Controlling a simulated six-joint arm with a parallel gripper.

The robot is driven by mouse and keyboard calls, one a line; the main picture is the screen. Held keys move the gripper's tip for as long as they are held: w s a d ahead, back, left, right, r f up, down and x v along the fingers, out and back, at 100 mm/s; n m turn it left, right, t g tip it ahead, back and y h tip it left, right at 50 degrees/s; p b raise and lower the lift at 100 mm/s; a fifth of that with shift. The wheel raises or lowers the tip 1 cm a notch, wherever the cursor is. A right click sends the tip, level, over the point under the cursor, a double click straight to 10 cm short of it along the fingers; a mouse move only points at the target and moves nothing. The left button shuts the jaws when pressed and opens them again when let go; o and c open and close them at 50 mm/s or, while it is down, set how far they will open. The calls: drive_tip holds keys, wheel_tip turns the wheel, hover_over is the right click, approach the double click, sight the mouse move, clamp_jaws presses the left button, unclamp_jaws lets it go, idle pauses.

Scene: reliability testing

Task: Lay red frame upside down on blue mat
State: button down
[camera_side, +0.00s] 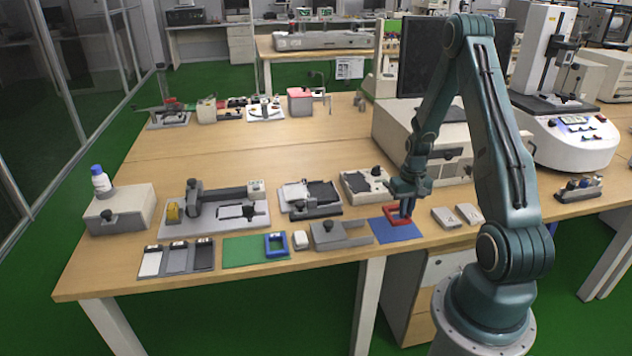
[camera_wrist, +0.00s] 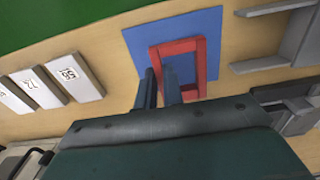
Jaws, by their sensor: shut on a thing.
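The red frame (camera_side: 397,213) is a small open rectangle over the blue mat (camera_side: 395,233), right of the table's middle in the side view. In the wrist view the red frame (camera_wrist: 205,66) appears over the blue mat (camera_wrist: 221,25). My gripper (camera_side: 404,211) points down and is shut on one side of the frame; its two fingers (camera_wrist: 161,85) reach that side in the wrist view. Whether the frame touches the mat or is just above it, and which face is up, I cannot tell.
A large beige machine (camera_side: 425,140) stands behind.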

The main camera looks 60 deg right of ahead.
sight(405, 219)
drive_tip(key=shift+f, duration=1.85)
drive_tip(key=shift+f, duration=0.1)
drive_tip(key=c, duration=1.5)
unclamp_jaws()
drive_tip(key=shift+r, duration=6.15)
